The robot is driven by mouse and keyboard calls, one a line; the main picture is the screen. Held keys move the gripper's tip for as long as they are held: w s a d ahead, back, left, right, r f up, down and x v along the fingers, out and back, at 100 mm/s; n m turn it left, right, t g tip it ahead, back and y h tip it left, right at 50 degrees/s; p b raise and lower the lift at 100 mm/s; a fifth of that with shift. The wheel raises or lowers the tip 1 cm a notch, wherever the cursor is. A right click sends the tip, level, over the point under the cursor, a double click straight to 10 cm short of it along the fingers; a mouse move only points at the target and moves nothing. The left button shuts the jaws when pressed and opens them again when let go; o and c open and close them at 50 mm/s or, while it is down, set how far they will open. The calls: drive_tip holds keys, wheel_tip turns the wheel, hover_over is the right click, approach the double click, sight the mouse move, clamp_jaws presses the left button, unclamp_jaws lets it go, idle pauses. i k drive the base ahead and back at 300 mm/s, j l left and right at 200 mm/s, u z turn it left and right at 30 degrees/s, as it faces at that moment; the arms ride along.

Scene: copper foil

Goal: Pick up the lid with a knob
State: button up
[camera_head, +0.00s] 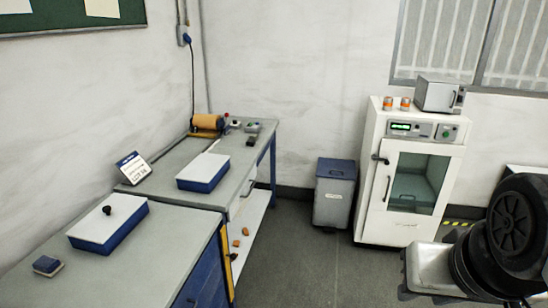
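A white lid (90,228) with a black knob (107,210) lies on a blue box (125,233) on the near bench, at the lower left. The knob stands upright near the lid's back right. Part of my own arm shows at the right edge, far from the lid. My gripper is not in view.
A second blue box with a plain white top (204,167) sits on the farther bench (150,188). A small dark blue block (47,265) lies left of the knobbed lid. A grey bin (334,192) and a white oven cabinet (412,175) stand at the back. Floor (305,265) between is clear.

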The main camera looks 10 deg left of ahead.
sight(100, 224)
drive_tip(key=i+u, duration=0.2)
drive_tip(key=i, duration=0.3)
drive_tip(key=i+l+u, duration=0.2)
drive_tip(key=i, duration=0.25)
drive_tip(key=i+l+u, duration=0.1)
drive_tip(key=i+u, duration=0.15)
drive_tip(key=i, duration=0.25)
drive_tip(key=i+u, duration=0.15)
drive_tip(key=u, duration=0.3)
drive_tip(key=i+u, duration=0.15)
drive_tip(key=u, duration=0.25)
drive_tip(key=i+u, duration=0.15)
drive_tip(key=u, duration=0.3)
drive_tip(key=i+l+u, duration=0.1)
drive_tip(key=u, duration=0.3)
drive_tip(key=i+u, duration=0.3)
drive_tip(key=i+l+u, duration=0.1)
drive_tip(key=u, duration=0.25)
